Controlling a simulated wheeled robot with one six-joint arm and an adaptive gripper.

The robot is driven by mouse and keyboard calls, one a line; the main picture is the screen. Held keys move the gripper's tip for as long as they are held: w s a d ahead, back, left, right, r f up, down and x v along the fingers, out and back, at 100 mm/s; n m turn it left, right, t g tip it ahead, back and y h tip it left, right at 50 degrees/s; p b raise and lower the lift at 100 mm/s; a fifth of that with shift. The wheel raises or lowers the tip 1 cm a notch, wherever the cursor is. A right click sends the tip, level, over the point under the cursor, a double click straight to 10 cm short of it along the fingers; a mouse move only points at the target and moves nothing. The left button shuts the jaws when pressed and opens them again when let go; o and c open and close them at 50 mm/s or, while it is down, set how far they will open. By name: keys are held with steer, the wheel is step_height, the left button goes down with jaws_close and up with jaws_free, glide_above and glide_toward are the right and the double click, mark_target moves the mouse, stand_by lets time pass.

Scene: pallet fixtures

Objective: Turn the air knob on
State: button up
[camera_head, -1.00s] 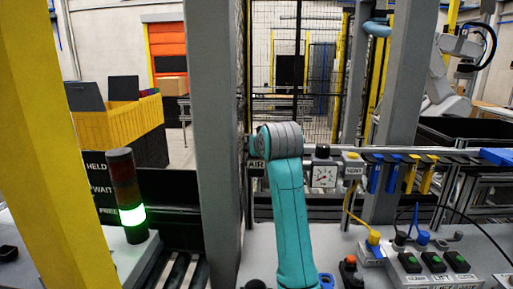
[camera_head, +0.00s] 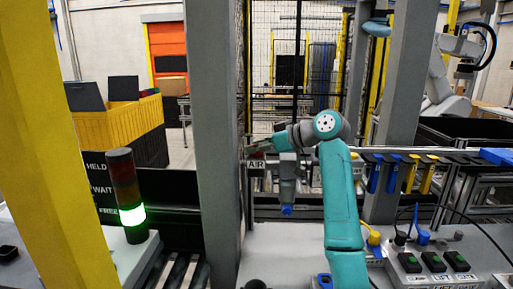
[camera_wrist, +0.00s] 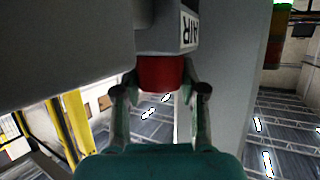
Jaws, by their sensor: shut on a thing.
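The air knob (camera_wrist: 161,74) is a red round knob beside a white AIR label (camera_wrist: 188,28) in the wrist view. My gripper (camera_wrist: 160,92) has one finger on each side of the knob and is shut on it. In the head view my gripper (camera_head: 261,146) reaches left to the grey post, just above the AIR label (camera_head: 256,164). The knob is not clear there. Which way the knob is set cannot be told.
A grey post (camera_head: 214,120) stands close beside my gripper. A stack light (camera_head: 126,195) with its white-green segment lit stands at left. Blue and yellow hooks (camera_head: 400,172) hang on a rail at right, above a panel with green buttons (camera_head: 433,262).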

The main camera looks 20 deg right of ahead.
steer(key=shift+n+g+y, duration=0.3)
steer(key=shift+n, duration=0.1)
steer(key=o, duration=1.2)
steer(key=shift+c, duration=0.2)
steer(key=shift+r, duration=0.1)
step_height(320, 180, up, 10)
steer(key=shift+f, duration=0.1)
